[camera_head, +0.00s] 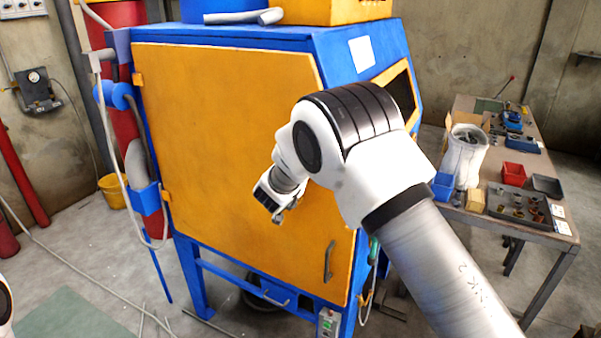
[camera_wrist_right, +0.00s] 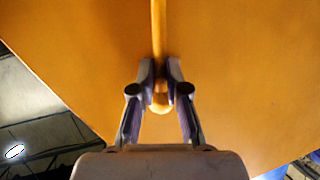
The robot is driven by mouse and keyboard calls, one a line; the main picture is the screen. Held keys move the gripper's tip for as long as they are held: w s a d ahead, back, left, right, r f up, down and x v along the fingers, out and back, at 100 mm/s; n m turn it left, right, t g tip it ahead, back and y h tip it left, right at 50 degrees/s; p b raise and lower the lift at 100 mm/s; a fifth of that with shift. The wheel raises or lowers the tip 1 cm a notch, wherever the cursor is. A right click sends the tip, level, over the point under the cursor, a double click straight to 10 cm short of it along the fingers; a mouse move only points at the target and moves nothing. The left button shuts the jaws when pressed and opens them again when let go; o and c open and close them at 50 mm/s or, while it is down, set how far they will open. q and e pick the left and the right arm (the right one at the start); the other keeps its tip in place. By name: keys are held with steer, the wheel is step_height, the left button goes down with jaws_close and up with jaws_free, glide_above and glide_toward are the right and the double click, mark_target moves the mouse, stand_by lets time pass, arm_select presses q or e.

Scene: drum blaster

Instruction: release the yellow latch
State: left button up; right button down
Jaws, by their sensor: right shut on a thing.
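In the right wrist view, a thin yellow bar with a rounded lower end (camera_wrist_right: 159,103), which looks like the yellow latch, runs down in front of an orange panel. The fingers of my right gripper (camera_wrist_right: 161,70) are closed on it, one on each side, just above its rounded end. In the head view my right gripper (camera_head: 272,203) is small and dark in front of the orange door (camera_head: 230,130) of the blue cabinet. The gripped bar cannot be made out there. My left gripper is out of view.
A curved handle (camera_head: 328,261) sits low on the door's right side. A pale hose (camera_head: 122,170) hangs left of the cabinet. A workbench (camera_head: 545,228) with bins and a white bucket (camera_head: 463,155) stands at the right. The floor at lower left is mostly clear.

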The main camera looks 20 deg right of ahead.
steer(key=shift+r, duration=0.15)
steer(key=c, duration=1.2)
jaws_free()
steer(key=shift+w, duration=0.1)
steer(key=shift+w+f, duration=0.1)
steer(key=shift+f, duration=0.1)
steer(key=v, duration=0.7)
steer(key=shift+a+r, duration=0.1)
steer(key=shift+a, duration=0.05)
